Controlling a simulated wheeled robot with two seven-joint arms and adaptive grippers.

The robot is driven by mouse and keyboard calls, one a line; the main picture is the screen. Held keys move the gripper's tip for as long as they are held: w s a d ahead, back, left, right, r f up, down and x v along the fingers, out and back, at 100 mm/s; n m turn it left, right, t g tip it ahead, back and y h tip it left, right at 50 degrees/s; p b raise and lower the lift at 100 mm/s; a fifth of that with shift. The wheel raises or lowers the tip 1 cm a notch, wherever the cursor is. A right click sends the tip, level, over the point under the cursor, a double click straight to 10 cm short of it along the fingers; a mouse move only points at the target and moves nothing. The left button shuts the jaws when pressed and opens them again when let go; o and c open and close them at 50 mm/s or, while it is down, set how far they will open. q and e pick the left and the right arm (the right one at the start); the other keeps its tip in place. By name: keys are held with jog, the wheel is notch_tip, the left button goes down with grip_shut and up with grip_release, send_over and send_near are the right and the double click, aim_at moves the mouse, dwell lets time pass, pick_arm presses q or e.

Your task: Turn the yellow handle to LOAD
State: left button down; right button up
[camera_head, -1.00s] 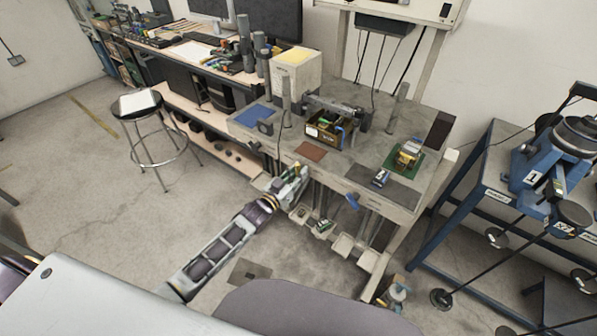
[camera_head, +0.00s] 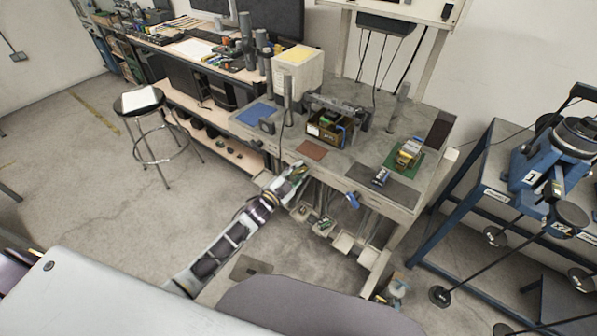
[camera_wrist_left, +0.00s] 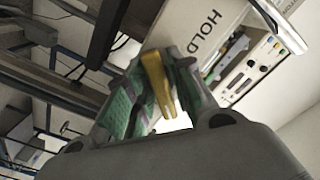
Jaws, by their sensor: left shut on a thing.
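The yellow handle (camera_wrist_left: 157,82) is a flat bar between the green-padded fingers of my left gripper in the left wrist view. My left gripper (camera_wrist_left: 153,92) is shut on it. A white panel with the word HOLD (camera_wrist_left: 205,36) is just beyond the handle. I see no LOAD label. In the head view my left gripper (camera_head: 296,172) is at the front edge of the grey workbench (camera_head: 345,172), and the handle cannot be made out there. My right gripper is not in view.
On the bench are a brown box of parts (camera_head: 328,128), a blue mat (camera_head: 256,113) and a green board (camera_head: 404,158). Small bins (camera_head: 342,242) hang below its front. A stool (camera_head: 140,101) stands left; a blue rack (camera_head: 480,185) stands right.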

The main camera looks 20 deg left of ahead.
pick_arm(q)
jog(key=shift+m, duration=0.3)
jog(key=c, duration=1.4)
grip_release()
jog(key=shift+c, duration=0.2)
jog(key=v, duration=1.2)
